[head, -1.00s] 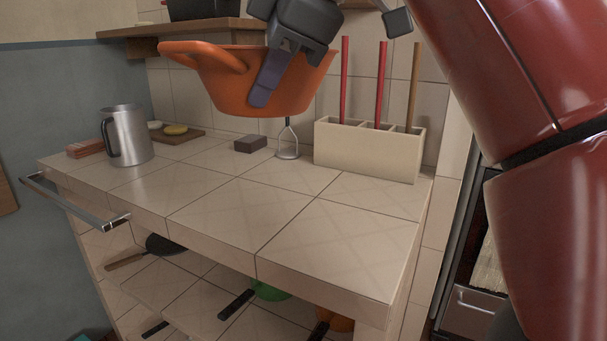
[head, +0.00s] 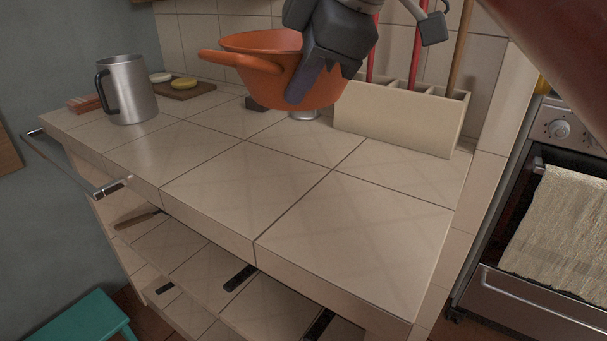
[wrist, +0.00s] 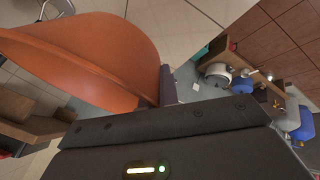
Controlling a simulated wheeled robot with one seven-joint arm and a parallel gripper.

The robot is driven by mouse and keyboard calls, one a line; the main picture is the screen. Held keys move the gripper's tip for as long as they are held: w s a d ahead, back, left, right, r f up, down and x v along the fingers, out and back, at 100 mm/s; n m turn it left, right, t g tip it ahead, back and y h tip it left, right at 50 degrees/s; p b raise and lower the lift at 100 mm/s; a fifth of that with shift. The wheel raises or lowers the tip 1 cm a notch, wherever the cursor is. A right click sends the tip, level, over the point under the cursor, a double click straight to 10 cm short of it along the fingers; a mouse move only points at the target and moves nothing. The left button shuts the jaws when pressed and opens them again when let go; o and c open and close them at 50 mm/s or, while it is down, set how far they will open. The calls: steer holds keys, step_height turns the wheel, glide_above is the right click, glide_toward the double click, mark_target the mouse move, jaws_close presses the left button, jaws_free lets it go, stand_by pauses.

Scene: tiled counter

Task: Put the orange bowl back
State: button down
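The bowl appears held above the back of the tiled counter (head: 245,190), in front of the beige utensil holder. Its exact height over the tiles is hard to tell. The bowl (wrist: 95,50) fills the upper left of the wrist view, beside a dark finger of my gripper (wrist: 168,85).
The beige utensil holder (head: 400,118) with upright sticks stands right of the bowl. A metal jug (head: 130,90) and a wooden board (head: 185,88) with small discs are at the left. A dark block (head: 256,104) is partly hidden behind the bowl. The front counter is clear.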

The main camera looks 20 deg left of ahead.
step_height(320, 180, down, 13)
steer(key=b, duration=0.2)
steer(key=shift+b, duration=0.4)
steer(key=shift+f, duration=0.25)
steer(key=c, duration=1.7)
jaws_free()
steer(key=shift+r, duration=0.1)
steer(key=shift+r, duration=0.2)
steer(key=p+v, duration=0.1)
steer(key=v, duration=1.1)
steer(key=shift+p, duration=0.35)
